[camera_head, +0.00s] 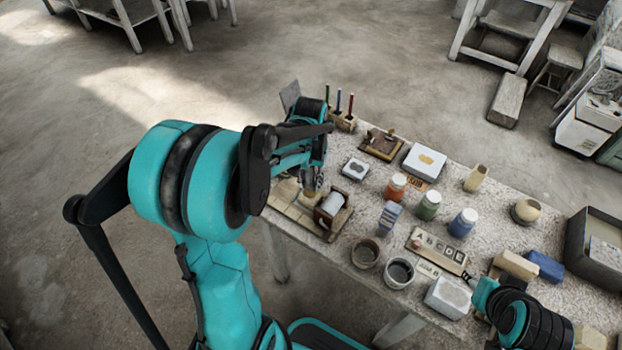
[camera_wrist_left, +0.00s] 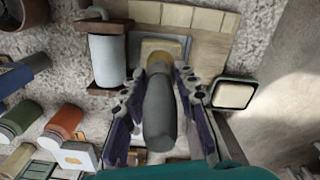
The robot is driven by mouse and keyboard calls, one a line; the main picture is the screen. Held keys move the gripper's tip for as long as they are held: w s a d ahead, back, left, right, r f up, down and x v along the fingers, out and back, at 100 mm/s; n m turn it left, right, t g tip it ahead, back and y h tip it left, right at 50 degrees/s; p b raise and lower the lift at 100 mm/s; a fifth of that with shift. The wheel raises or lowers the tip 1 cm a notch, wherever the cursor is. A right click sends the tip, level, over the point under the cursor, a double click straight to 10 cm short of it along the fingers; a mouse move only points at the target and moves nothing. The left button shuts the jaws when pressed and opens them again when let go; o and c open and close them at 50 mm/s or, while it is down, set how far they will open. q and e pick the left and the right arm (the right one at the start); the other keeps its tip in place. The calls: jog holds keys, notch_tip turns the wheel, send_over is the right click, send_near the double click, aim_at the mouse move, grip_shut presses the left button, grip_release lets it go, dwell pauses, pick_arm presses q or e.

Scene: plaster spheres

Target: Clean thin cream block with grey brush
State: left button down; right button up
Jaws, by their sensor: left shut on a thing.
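My left gripper (camera_wrist_left: 158,110) is shut on the grey brush (camera_wrist_left: 160,112), whose thick grey handle stands between the two fingers in the left wrist view. Its tan bristle end points at a thin cream block (camera_wrist_left: 176,42) and partly covers it. I cannot tell if the bristles touch the block. In the head view my left gripper (camera_head: 312,180) is low over the table's left end, beside a white roller in a brown frame. My right arm (camera_head: 535,325) comes in at the lower right, and its finger opening cannot be made out.
The white roller (camera_head: 332,203) stands close to the brush. Coloured jars (camera_head: 428,206), two dark cups (camera_head: 399,272), a letter board (camera_head: 437,247) and a white block (camera_head: 447,298) crowd the speckled table. A pencil holder (camera_head: 343,122) stands at its far left edge.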

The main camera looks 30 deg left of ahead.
pick_arm(q)
jog(key=shift+f+b, duration=0.5)
jog(key=shift+f, duration=0.2)
dwell(0.5)
jog(key=shift+s, duration=0.1)
jog(key=shift+s+r, duration=0.1)
jog(key=shift+s, duration=0.45)
jog(key=shift+s+a, duration=0.1)
jog(key=shift+s, duration=0.5)
jog(key=shift+w, duration=0.15)
jog(key=shift+w+d, duration=0.2)
jog(key=shift+w, duration=2.1)
jog(key=shift+s+a, duration=0.1)
jog(key=shift+s, duration=1.15)
jog(key=shift+s+a, duration=0.1)
jog(key=shift+s, duration=1.05)
